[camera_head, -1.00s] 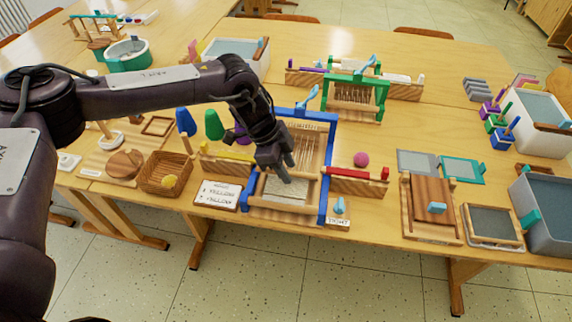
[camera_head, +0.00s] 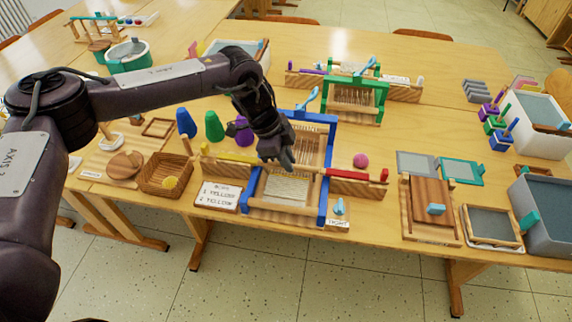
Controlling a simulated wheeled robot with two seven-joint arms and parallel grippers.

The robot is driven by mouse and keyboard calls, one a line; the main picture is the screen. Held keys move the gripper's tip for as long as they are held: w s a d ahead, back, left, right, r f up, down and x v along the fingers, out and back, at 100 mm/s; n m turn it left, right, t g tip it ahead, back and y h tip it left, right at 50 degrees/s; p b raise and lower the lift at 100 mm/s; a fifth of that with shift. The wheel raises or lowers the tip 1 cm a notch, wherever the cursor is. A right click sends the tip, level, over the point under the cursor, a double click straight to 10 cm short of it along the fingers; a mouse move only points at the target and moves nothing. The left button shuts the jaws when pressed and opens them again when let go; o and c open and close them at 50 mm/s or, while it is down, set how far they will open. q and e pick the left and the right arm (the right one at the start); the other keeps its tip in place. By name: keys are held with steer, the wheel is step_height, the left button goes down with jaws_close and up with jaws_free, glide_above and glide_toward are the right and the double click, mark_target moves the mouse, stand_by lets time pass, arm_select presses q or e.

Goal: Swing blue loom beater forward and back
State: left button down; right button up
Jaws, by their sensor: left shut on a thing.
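The blue loom (camera_head: 324,200) stands on the near table, with a wooden base, pale threads (camera_head: 310,150) and a piece of pale woven cloth (camera_head: 286,188) at its front. A light blue lever (camera_head: 313,98) stands at its back. My left gripper (camera_head: 286,164) reaches down into the middle of the loom, just behind the cloth. It is shut on the loom's beater, which is mostly hidden by the fingers. My right gripper does not show.
A yellow shuttle (camera_head: 230,156) lies left of the loom and a red one (camera_head: 355,175) right of it. A green loom (camera_head: 354,98) stands behind. A basket (camera_head: 166,176), a card (camera_head: 218,195) and a wooden press (camera_head: 432,205) are nearby.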

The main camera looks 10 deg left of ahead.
arm_select(q)
steer(key=w+b, duration=0.1)
steer(key=w, duration=0.6)
steer(key=shift+r+b, duration=0.3)
steer(key=shift+r, duration=0.05)
steer(key=c, duration=1.4)
jaws_free()
steer(key=shift+r, duration=0.1)
steer(key=b+v, duration=0.1)
steer(key=v, duration=0.6)
steer(key=shift+r, duration=0.3)
steer(key=shift+a, duration=0.15)
